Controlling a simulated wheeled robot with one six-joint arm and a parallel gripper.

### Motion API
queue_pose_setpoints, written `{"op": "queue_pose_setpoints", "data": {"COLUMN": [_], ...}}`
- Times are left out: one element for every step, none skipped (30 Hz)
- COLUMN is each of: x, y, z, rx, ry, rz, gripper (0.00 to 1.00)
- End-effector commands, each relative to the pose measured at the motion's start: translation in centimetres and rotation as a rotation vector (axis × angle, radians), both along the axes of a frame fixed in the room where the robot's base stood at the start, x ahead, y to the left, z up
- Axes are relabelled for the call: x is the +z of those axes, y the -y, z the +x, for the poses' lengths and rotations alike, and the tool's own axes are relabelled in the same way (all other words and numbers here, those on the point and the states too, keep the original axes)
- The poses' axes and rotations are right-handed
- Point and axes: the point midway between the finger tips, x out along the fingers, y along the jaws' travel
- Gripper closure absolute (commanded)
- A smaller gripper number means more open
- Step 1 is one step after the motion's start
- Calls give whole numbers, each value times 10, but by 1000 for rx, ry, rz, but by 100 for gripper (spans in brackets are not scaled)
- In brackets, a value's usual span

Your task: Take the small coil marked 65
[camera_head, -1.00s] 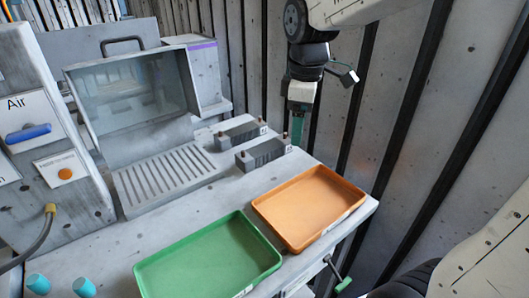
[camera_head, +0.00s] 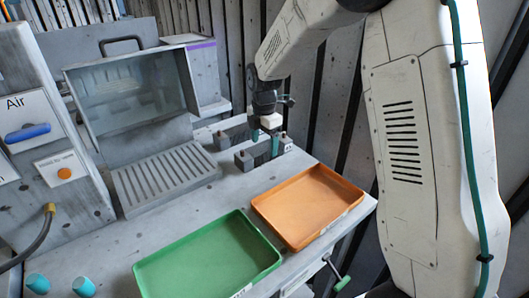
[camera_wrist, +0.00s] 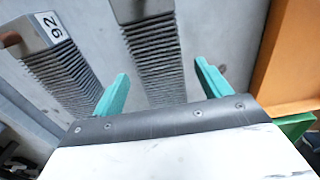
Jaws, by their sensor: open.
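Two dark grey ribbed coils lie side by side at the back right of the bench: a rear coil (camera_head: 229,138) and a front coil (camera_head: 247,159). My gripper (camera_head: 268,146) is over the front coil's right part, its teal fingers pointing down. In the wrist view my open gripper (camera_wrist: 161,70) has one finger on each side of the front coil (camera_wrist: 152,42), with nothing clamped. The rear coil (camera_wrist: 68,70) is left of the fingers; its tilted label looks like 92 or, turned round, 26. I cannot read a 65 on either coil. The front coil's number is not legible.
An orange tray (camera_head: 342,184) and a green tray (camera_head: 150,282), both empty, stand at the bench front. A slotted grate (camera_head: 165,180) and a clear-fronted cabinet (camera_head: 130,95) are left of the coils. A panelled wall is close behind.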

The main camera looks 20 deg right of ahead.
Motion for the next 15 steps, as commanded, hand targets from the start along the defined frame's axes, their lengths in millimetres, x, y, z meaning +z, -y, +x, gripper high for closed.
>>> {"op": "queue_pose_setpoints", "data": {"x": [-9, -13, -19, -22, -25, -27, -28, -29, -30, -30, -29, -29, -29, -29, -29], "y": [0, 0, 0, 0, 0, 0, 0, 0, 0, 0, 0, 0, 0, 0, 0], "z": [-1, -1, -1, -1, -1, -1, -1, -1, -1, -1, -1, -1, -1, -1, -1], "rx": [0, -1, -1, -1, -1, -1, -1, -1, -1, -1, -1, -1, -1, -1, -1], "ry": [-3, -3, -3, -3, -3, -1, -1, 0, 0, 0, 0, 0, 0, 0, 0], "rz": [0, 0, 0, 0, -1, 0, 0, 0, 0, 0, 0, 0, 0, 0, 0], "gripper": [24, 24, 24, 24, 24, 24, 24, 24, 24, 24, 24, 24, 24, 24, 35]}}
